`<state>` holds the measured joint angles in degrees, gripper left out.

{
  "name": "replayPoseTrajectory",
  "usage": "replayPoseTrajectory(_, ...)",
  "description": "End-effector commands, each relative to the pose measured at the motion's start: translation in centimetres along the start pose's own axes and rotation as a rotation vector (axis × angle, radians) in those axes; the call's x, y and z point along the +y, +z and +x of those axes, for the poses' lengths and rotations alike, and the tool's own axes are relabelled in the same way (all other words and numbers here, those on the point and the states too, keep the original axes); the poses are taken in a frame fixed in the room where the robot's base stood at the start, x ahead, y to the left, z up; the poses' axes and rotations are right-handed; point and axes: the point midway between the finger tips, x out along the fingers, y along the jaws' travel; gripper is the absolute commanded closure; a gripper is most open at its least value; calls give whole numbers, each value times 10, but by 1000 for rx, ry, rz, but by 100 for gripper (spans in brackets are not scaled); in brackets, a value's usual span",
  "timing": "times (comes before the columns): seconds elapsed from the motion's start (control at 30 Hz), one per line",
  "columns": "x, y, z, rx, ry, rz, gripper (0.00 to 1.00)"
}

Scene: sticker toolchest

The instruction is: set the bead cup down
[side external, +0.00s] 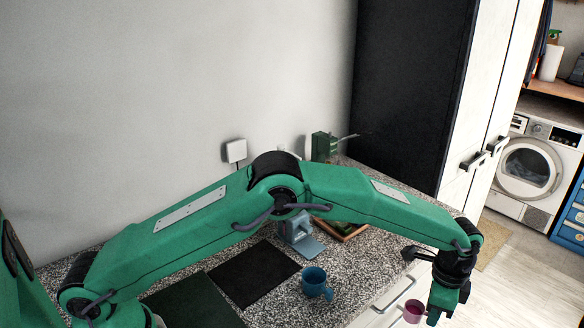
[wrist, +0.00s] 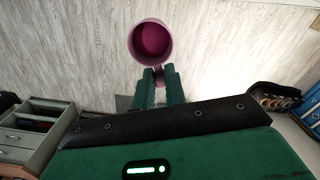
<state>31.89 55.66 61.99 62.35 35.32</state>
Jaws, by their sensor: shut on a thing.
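The bead cup, a pink cup (side external: 412,311) with a darker magenta inside, is at the lower right of the side view, beyond the counter's front edge. In the wrist view the cup (wrist: 150,42) shows from its open end, with floor behind it. My gripper (side external: 434,312) is beside the cup. In the wrist view my gripper's fingers (wrist: 160,80) are shut on the cup's handle, which they partly hide. Single beads cannot be made out inside.
A blue mug (side external: 316,284) stands on the speckled counter (side external: 368,262), near a dark mat (side external: 255,276). A grey-blue device (side external: 298,236) and a wooden tray (side external: 343,232) are behind it. White drawers (side external: 385,300) form the counter's front. An open drawer (wrist: 38,125) shows in the wrist view.

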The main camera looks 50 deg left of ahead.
Motion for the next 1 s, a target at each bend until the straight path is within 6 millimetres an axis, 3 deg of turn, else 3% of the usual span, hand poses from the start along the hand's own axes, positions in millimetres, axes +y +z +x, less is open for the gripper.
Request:
replayPoseTrajectory(0.67, -1, 4, -4, 1, -1, -15, 100)
replayPoseTrajectory(1.0, -7, 41, -30, 2, -1, -157, 100)
